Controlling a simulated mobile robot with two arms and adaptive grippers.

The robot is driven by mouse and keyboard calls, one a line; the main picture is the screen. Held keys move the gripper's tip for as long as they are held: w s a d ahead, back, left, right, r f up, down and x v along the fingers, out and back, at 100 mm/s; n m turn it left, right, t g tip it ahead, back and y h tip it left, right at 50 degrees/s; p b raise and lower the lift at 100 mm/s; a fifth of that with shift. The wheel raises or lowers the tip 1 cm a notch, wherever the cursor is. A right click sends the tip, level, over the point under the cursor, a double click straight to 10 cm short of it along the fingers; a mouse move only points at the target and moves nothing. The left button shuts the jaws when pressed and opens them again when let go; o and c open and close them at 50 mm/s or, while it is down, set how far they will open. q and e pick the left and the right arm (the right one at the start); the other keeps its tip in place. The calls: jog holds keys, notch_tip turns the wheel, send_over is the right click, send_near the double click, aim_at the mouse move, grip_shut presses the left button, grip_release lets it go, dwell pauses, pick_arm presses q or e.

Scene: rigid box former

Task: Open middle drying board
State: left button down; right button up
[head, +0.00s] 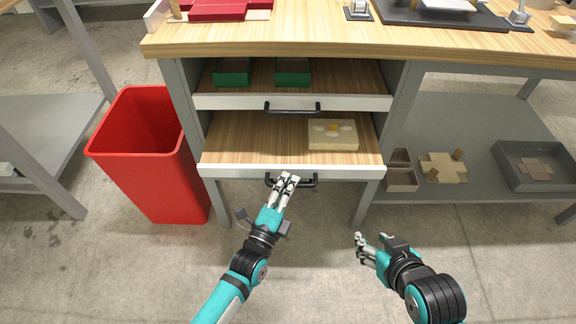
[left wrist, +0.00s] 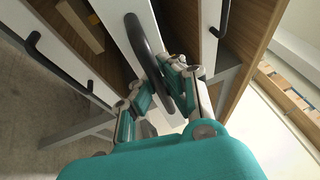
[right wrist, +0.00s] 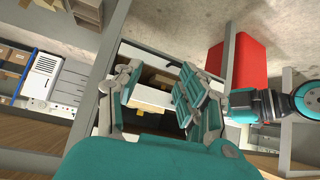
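The bench holds stacked drying boards with white fronts and black bar handles. The middle drying board (head: 250,140) has a wooden surface and bears a beige block (head: 333,141). Its front stands out beyond the upper board. Its handle (head: 312,183) also shows in the left wrist view (left wrist: 143,40), running between my left gripper's fingers. My left gripper (head: 284,180) is closed around this handle. The upper board (head: 260,82) bears two green boxes. My right gripper (head: 361,246) is open and empty, low in front of the bench to the right; its fingers (right wrist: 155,95) are spread.
A red bin (head: 150,150) stands left of the bench. A grey lower shelf (head: 450,120) at the right holds a brown box, a cross-shaped beige piece and a grey tray (head: 520,175). Bare concrete floor lies in front of the boards.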

jog(key=s+d+f+g+h+p, duration=0.1)
jog(key=s+d+g+p, duration=0.3)
jog(key=s, duration=0.6)
pick_arm(q)
jog(key=s+p, duration=0.2)
jog(key=s, duration=1.7)
jog(key=shift+s+f+p, duration=0.15)
jog(key=shift+f+p, duration=0.1)
jog(key=shift+p, duration=0.1)
pick_arm(e)
notch_tip(320, 180, down, 12)
jog(key=w+a+g, duration=0.1)
jog(key=w+g, duration=0.1)
jog(key=shift+a, duration=0.2)
pick_arm(q)
jog(key=c, duration=1.4)
grip_release()
jog(key=shift+r, duration=0.15)
jog(key=v, duration=1.2)
